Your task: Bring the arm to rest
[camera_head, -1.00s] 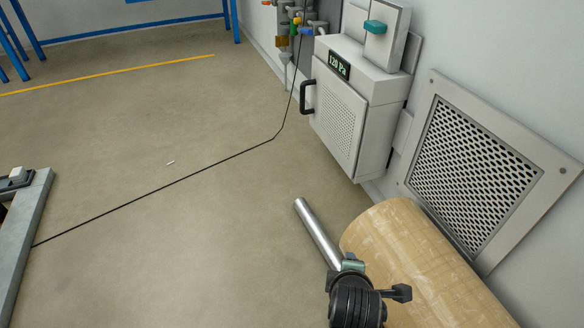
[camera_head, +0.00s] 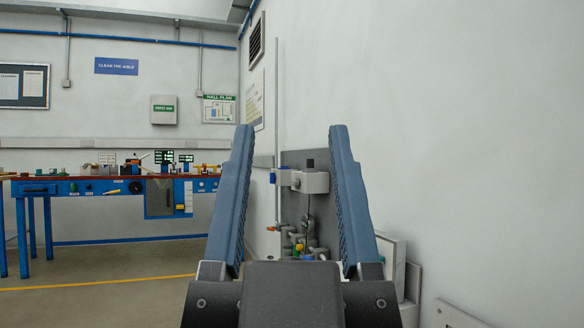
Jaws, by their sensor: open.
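My gripper (camera_head: 291,140) stands in the lower middle of the head view, close to the camera. Its two blue-grey fingers point upward and are spread wide apart. No object shows between them, only the far wall and a panel behind the gap. The rest of my arm is below the picture and hidden.
A blue workbench (camera_head: 120,188) with many small items stands at the far left. A panel with valves and fittings (camera_head: 300,240) is on the right wall behind my gripper, beside a pale cabinet (camera_head: 392,262). A yellow floor line (camera_head: 100,283) crosses open floor at left.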

